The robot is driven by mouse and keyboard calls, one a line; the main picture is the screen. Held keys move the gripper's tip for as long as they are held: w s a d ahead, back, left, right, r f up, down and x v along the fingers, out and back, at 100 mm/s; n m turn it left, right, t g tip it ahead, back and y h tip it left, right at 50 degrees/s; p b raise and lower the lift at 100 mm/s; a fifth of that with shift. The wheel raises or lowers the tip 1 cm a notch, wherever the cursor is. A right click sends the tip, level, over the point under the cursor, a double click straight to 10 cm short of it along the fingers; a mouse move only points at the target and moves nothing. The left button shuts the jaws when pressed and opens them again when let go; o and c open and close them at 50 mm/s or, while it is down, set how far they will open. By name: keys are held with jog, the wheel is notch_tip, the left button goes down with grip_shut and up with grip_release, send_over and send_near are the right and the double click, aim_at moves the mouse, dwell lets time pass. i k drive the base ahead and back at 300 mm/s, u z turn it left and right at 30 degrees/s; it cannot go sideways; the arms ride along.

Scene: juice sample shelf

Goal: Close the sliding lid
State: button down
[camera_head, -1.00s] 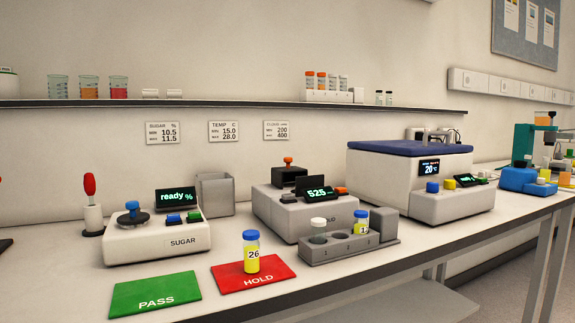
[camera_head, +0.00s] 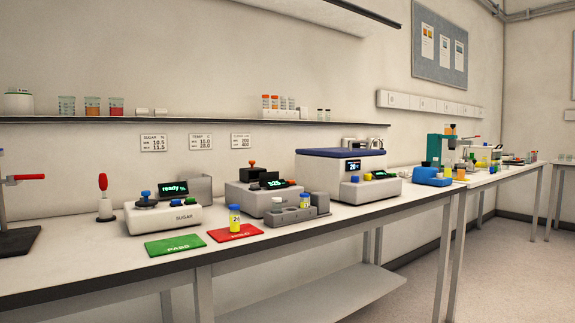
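The middle grey-white instrument (camera_head: 245,200) has a lit display and a dark raised part with an orange knob (camera_head: 252,163) at its back. This may be the sliding lid; at this size I cannot tell whether it is open or shut. The larger white instrument (camera_head: 318,177) to its right has a dark blue top (camera_head: 340,152) that lies flat. The SUGAR instrument (camera_head: 172,219) at left has a blue knob (camera_head: 145,196) on a dark disc and a display reading "ready %". My gripper is not in view.
Vial 26 (camera_head: 235,221) stands on the red HOLD card (camera_head: 250,231), beside the green PASS card (camera_head: 180,247). A grey rack (camera_head: 293,217) holds a white-capped and a blue-capped vial. A red-handled stand (camera_head: 104,205) is at left. Open floor (camera_head: 470,285) lies right of the bench.

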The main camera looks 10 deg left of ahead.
aim_at(246, 175)
jog(key=u, duration=0.55)
jog(key=i, duration=0.45)
jog(key=u, duration=0.4)
